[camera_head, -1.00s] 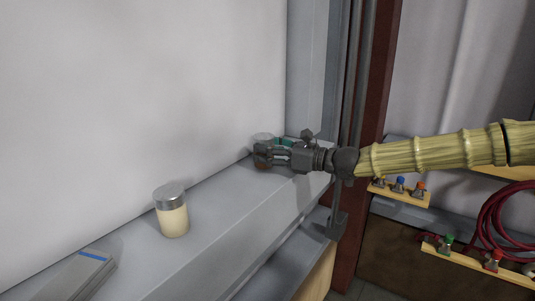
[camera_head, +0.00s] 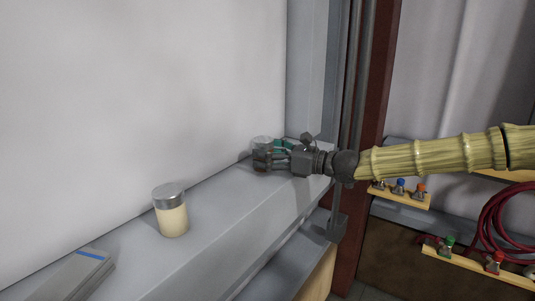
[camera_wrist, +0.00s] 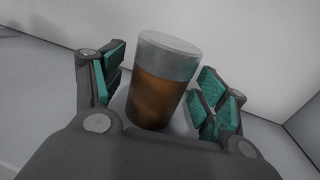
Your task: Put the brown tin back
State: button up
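The brown tin (camera_wrist: 158,98), a brown cylinder with a grey lid, appears upright at the far end of the grey ledge (camera_head: 215,215). In the head view only its grey lid (camera_head: 262,140) shows clearly; my fingers hide most of its body. My gripper (camera_head: 266,158) reaches in from the right at the tin's height. In the wrist view my gripper (camera_wrist: 160,85) has its teal-padded fingers on both sides of the tin. A gap shows on the left side; the right finger is close to the tin, and contact there is unclear.
A cream jar with a grey lid (camera_head: 171,212) stands nearer on the ledge. A grey flat block with a blue stripe (camera_head: 82,275) lies at the near left. A white wall (camera_head: 140,90) runs behind; a dark red post (camera_head: 375,120) stands to the right.

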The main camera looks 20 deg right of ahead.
jog(key=shift+r, duration=0.1)
jog(key=shift+r+p, duration=0.45)
jog(key=shift+p, duration=0.2)
jog(key=shift+s+d, duration=0.15)
jog(key=shift+d, duration=0.1)
jog(key=b+v, duration=0.1)
jog(key=v, duration=0.3)
jog(key=shift+s+d, duration=0.15)
jog(key=shift+d, duration=0.05)
jog(key=shift+v, duration=0.95)
jog(key=shift+b+v, duration=0.3)
jog(key=shift+v, duration=2.2)
jog(key=shift+s+f, duration=0.1)
jog(key=shift+s, duration=0.05)
